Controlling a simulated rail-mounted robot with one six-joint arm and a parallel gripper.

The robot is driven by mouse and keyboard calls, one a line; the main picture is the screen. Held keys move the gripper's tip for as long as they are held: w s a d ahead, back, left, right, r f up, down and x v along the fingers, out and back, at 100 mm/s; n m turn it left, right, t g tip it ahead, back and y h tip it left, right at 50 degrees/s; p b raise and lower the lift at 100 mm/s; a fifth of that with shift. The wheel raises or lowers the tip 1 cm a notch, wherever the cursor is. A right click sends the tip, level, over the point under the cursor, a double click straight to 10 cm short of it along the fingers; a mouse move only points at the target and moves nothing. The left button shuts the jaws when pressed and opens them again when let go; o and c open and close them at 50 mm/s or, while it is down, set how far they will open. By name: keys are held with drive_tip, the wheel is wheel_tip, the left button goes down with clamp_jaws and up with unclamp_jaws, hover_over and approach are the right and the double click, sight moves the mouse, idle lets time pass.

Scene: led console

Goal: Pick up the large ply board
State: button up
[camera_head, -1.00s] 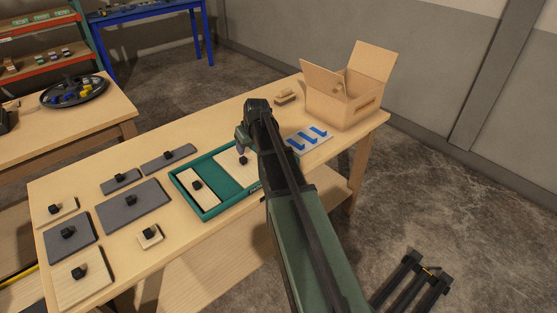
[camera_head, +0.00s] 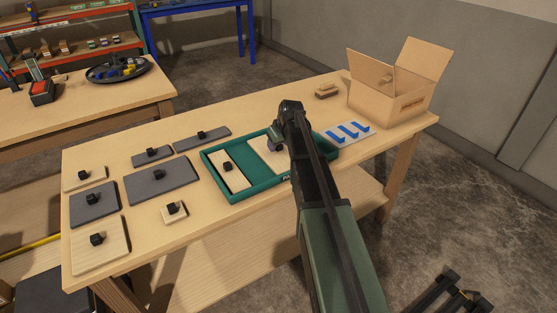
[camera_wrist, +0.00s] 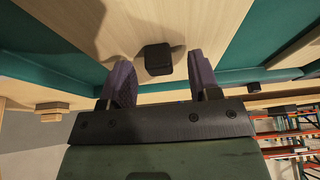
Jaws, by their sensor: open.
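A pale ply board with a black knob lies in the right part of the green tray (camera_head: 272,188); my arm hides much of this board (camera_head: 258,147). My gripper (camera_head: 276,144) is over it. In the wrist view my gripper (camera_wrist: 158,68) has its two purple fingers apart, with the black knob (camera_wrist: 158,58) just beyond and between them, not clasped. The ply board (camera_wrist: 125,30) shows behind the knob. Another pale ply board (camera_head: 85,259) with a knob lies at the table's front left. I cannot tell which of the two is larger.
A narrow ply board (camera_head: 235,178) lies in the tray's left part. Several grey boards, one of them wide (camera_head: 162,182), and small ply boards (camera_head: 175,217) lie left of the tray. A blue-marked panel (camera_head: 342,138) and an open cardboard box (camera_head: 392,103) stand right.

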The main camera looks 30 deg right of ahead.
drive_tip(key=shift+f, duration=0.2)
clamp_jaws()
drive_tip(key=shift+r+p, duration=0.1)
drive_tip(key=shift+p, duration=0.25)
